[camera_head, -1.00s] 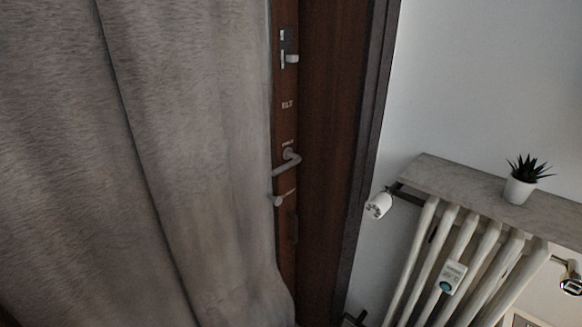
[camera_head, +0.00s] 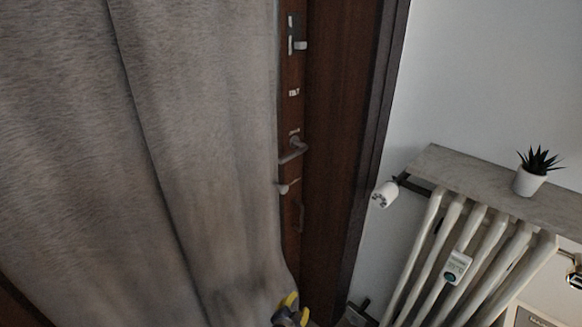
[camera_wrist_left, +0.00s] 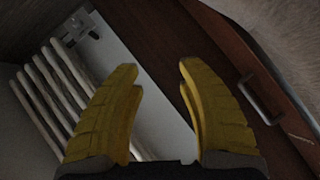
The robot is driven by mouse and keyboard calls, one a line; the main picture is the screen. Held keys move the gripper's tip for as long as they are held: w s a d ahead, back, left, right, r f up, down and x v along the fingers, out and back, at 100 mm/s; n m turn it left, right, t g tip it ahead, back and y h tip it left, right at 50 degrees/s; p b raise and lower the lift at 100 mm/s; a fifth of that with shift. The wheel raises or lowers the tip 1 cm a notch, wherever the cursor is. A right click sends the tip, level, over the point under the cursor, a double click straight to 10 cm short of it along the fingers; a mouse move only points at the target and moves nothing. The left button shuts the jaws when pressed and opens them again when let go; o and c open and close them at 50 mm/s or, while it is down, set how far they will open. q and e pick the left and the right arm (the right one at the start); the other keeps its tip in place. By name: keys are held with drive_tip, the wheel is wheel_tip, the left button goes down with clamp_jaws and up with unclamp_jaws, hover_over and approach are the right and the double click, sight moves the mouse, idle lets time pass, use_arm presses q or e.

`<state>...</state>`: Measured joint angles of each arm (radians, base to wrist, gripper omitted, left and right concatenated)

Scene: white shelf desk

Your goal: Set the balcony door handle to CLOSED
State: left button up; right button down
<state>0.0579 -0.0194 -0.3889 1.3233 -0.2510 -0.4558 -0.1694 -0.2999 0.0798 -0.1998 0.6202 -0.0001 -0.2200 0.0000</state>
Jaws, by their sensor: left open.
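The balcony door handle (camera_head: 293,152) is a grey lever on the brown door (camera_head: 291,222), beside the curtain's edge. Its grip points left and slightly down in the head view. Small labels sit above and below it, too small to read surely. In the left wrist view a grey handle (camera_wrist_left: 258,101) shows on the brown wood at the right, outside my fingers. My left gripper (camera_head: 290,308), with yellow fingers, is at the bottom edge of the head view, well below the handle. In the wrist view its fingers (camera_wrist_left: 157,70) are apart with nothing between them. My right gripper is not in view.
A grey curtain (camera_head: 190,150) hangs left of the handle, close to it. A metal lock (camera_head: 296,35) sits higher on the door and a small knob (camera_head: 284,188) lower. At the right are a radiator (camera_head: 470,250) and a shelf (camera_head: 475,190) with a potted plant (camera_head: 531,180).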

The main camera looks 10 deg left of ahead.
sight(291, 156)
use_arm(q)
drive_tip(key=w+d+r+m+t, duration=0.1)
drive_tip(key=w+r+m+t, duration=0.1)
drive_tip(key=r, duration=0.8)
drive_tip(key=w+d+r+m+t, duration=0.1)
drive_tip(key=w+d+r+t, duration=0.1)
drive_tip(key=r, duration=0.9)
drive_tip(key=w+d+r+m+t, duration=0.1)
drive_tip(key=w+r+m, duration=0.15)
drive_tip(key=r, duration=0.75)
drive_tip(key=s+a+r+m+t+y, duration=0.1)
drive_tip(key=s+a+r+t+y, duration=0.15)
drive_tip(key=r, duration=0.55)
drive_tip(key=s+a+r+m+t+y, duration=0.1)
drive_tip(key=s+a+r+y, duration=0.2)
drive_tip(key=r, duration=0.6)
drive_tip(key=shift+g+h, duration=0.25)
drive_tip(key=w+a, duration=0.1)
drive_tip(key=w, duration=0.4)
drive_tip(key=w+r, duration=0.1)
drive_tip(key=w, duration=0.5)
drive_tip(key=w+a+r, duration=0.1)
drive_tip(key=w, duration=0.5)
drive_tip(key=shift+w+a, duration=0.15)
drive_tip(key=shift+a, duration=0.15)
clamp_jaws()
drive_tip(key=shift+r, duration=0.1)
